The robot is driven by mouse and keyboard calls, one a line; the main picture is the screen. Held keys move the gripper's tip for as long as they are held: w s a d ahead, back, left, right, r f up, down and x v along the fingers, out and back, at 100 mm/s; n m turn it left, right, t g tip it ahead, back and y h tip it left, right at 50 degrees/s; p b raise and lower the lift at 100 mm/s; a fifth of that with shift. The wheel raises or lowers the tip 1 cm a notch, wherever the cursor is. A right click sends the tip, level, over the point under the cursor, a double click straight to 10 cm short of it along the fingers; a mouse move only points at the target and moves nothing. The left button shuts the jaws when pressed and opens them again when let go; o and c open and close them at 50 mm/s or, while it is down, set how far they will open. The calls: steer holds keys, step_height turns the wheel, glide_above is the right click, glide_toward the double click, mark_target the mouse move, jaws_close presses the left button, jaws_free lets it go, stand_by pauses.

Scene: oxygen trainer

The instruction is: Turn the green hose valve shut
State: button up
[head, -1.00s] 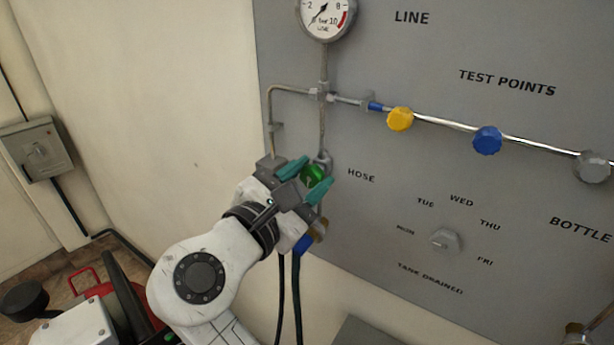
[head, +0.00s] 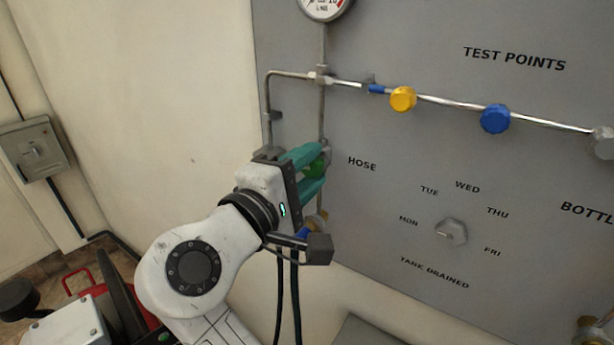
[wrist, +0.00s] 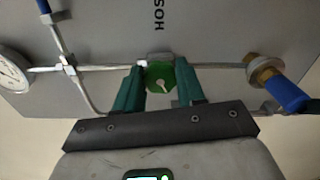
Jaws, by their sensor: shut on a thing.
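The green hose valve (head: 315,168) sits on the vertical pipe at the left of the grey panel, beside the HOSE label. In the head view it is partly hidden by my gripper (head: 312,170).
A brass and blue hose fitting (wrist: 275,82) is right of the knob in the wrist view. A yellow knob (head: 403,99) and a blue knob (head: 495,118) sit on the test points pipe. A grey dial knob (head: 451,232) is lower right. A gauge (wrist: 12,75) shows at left.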

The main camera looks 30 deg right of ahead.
steer(key=m+b, duration=0.1)
steer(key=m, duration=0.1)
steer(key=m+b, duration=0.1)
steer(key=m, duration=0.1)
steer(key=m+b, duration=0.1)
steer(key=b, duration=0.1)
steer(key=shift+f+m, duration=0.35)
steer(key=shift+m, duration=0.05)
steer(key=m+b, duration=0.5)
steer(key=m, duration=0.1)
steer(key=shift+f+b, duration=0.15)
steer(key=shift+b, duration=0.2)
steer(key=m+b, duration=0.5)
steer(key=m, duration=0.1)
steer(key=shift+w+b, duration=0.1)
steer(key=shift+b, duration=0.3)
steer(key=shift+a+m+b, duration=0.1)
steer(key=shift+m+b, duration=1.6)
steer(key=shift+m, duration=0.8)
steer(key=o, duration=1.1)
steer(key=shift+r, duration=0.3)
steer(key=shift+c, duration=0.2)
steer(key=v, duration=1)
steer(key=shift+a, duration=0.35)
